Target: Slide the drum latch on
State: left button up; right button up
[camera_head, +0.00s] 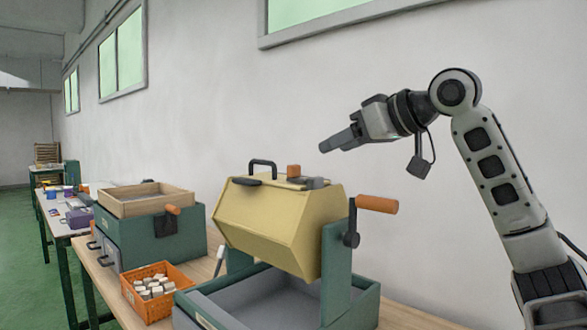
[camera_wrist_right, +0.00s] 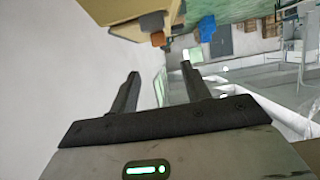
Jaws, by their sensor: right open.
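The yellow drum (camera_head: 285,222) is a many-sided barrel held between green uprights over a grey-lined green tray (camera_head: 275,300). On its top are a black handle (camera_head: 262,164), an orange knob (camera_head: 294,171) and a dark grey latch piece (camera_head: 310,182). I cannot tell the latch's exact position. My right gripper (camera_head: 325,147) is above and to the right of the latch, apart from it, pointing left. In the right wrist view the right gripper (camera_wrist_right: 160,77) is open and empty; the drum (camera_wrist_right: 95,10) and the orange knob (camera_wrist_right: 158,39) lie beyond its fingertips. My left gripper is out of view.
A crank with an orange handle (camera_head: 377,204) sticks out right of the drum. An orange basket (camera_head: 158,289) of pale pieces and a green box with a wooden tray (camera_head: 146,198) stand to the left. The air above the drum is free.

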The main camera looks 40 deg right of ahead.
aim_at(295, 165)
jog(key=p+x, duration=0.2)
jog(key=x, duration=1.1)
jog(key=shift+f, duration=0.1)
